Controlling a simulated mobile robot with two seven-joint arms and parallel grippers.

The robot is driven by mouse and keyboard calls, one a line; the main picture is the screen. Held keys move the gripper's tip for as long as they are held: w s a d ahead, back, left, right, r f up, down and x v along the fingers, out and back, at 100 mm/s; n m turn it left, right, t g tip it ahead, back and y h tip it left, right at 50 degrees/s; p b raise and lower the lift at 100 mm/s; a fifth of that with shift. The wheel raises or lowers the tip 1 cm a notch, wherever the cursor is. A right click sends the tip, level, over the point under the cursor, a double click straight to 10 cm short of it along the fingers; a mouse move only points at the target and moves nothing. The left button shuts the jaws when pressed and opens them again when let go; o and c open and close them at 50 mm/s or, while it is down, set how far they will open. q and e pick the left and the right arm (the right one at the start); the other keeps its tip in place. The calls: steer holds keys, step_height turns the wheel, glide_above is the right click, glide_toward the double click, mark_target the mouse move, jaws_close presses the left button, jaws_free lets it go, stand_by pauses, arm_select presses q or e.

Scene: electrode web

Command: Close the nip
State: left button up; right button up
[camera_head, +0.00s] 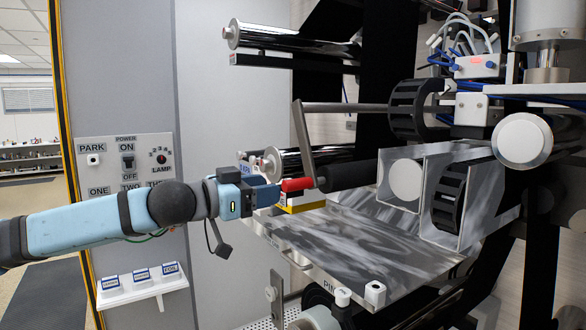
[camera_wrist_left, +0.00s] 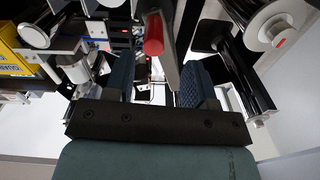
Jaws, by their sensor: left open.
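The nip lever is a flat grey metal arm (camera_head: 303,140) on a horizontal shaft, hanging down with a red grip (camera_head: 297,184) at its lower end. The red grip points left toward my left gripper (camera_head: 268,193). In the left wrist view the red grip (camera_wrist_left: 153,36) shows just beyond the open fingers (camera_wrist_left: 158,78), roughly between them in the picture. The fingers are open and empty; whether a fingertip touches the grip I cannot tell. A black roller (camera_head: 348,174) lies right behind the lever's lower end. My right gripper is not in view.
A grey metal table (camera_head: 345,240) lies below the lever. Shiny rollers (camera_head: 290,40) stick out above left. A panel (camera_head: 125,165) with switches and a small shelf (camera_head: 143,290) are on the left wall. Metal guards (camera_head: 465,205) and black web stand at right.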

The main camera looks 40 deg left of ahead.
mark_target(284, 185)
arm_select(q)
steer(key=shift+w+d+r+p, duration=0.45)
steer(key=shift+d+p, duration=0.2)
steer(key=shift+p, duration=0.5)
steer(key=x, duration=0.1)
steer(key=p+x, duration=0.1)
steer(key=x, duration=0.2)
steer(key=shift+f, duration=0.3)
steer(key=shift+w+d+f+p, duration=0.1)
steer(key=shift+w+p, duration=0.1)
steer(key=shift+w, duration=0.1)
steer(key=shift+w+d+f+p, duration=0.1)
steer(key=shift+w+d+p, duration=0.1)
steer(key=shift+w, duration=0.15)
steer(key=shift+a, duration=0.1)
jaws_close()
